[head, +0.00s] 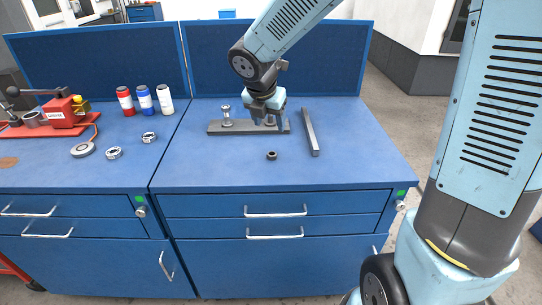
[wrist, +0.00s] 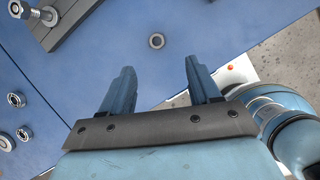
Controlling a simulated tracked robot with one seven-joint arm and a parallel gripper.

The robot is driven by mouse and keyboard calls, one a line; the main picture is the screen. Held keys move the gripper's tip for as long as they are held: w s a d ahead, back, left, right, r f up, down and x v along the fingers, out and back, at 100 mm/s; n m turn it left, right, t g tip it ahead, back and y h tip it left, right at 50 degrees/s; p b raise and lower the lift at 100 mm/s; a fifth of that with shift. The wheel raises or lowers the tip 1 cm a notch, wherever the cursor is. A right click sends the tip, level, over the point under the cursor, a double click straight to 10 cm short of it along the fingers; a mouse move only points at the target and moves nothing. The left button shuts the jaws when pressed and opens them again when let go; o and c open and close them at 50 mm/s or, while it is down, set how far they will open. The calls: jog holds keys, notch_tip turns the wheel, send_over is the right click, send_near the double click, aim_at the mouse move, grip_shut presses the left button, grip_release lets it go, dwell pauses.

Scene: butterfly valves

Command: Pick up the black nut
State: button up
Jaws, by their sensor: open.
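The black nut (head: 272,156) lies alone on the blue bench top, in front of the dark plate, in the head view. In the wrist view the nut (wrist: 157,41) is a small dark ring, beyond my fingertips and sideways between the lines of the two fingers. My gripper (head: 265,116) is above the bench near the plate in the head view. In the wrist view my gripper (wrist: 157,72) has its two fingers spread wide with nothing between them. The nut is apart from both fingers.
A dark plate (head: 215,127) with a bolt (head: 226,116) lies behind the nut. A grey bar (head: 311,132) lies to its right. Bearings (head: 114,153), bottles (head: 144,99) and a red tool (head: 62,112) are on the left bench. The bench front around the nut is clear.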

jog(key=n, duration=0.1)
send_over(271, 159)
jog(key=f, duration=0.8)
jog(key=shift+s+a+f, duration=0.1)
jog(key=shift+a+f, duration=0.15)
jog(key=shift+f, duration=0.05)
jog(key=shift+s+x, duration=0.15)
jog(key=shift+x, duration=1.15)
jog(key=shift+s+x, duration=0.15)
jog(key=shift+x, duration=1.1)
jog(key=shift+a+f, duration=0.1)
jog(key=shift+f, duration=0.05)
jog(key=shift+c, duration=0.3)
jog(key=c, duration=1.1)
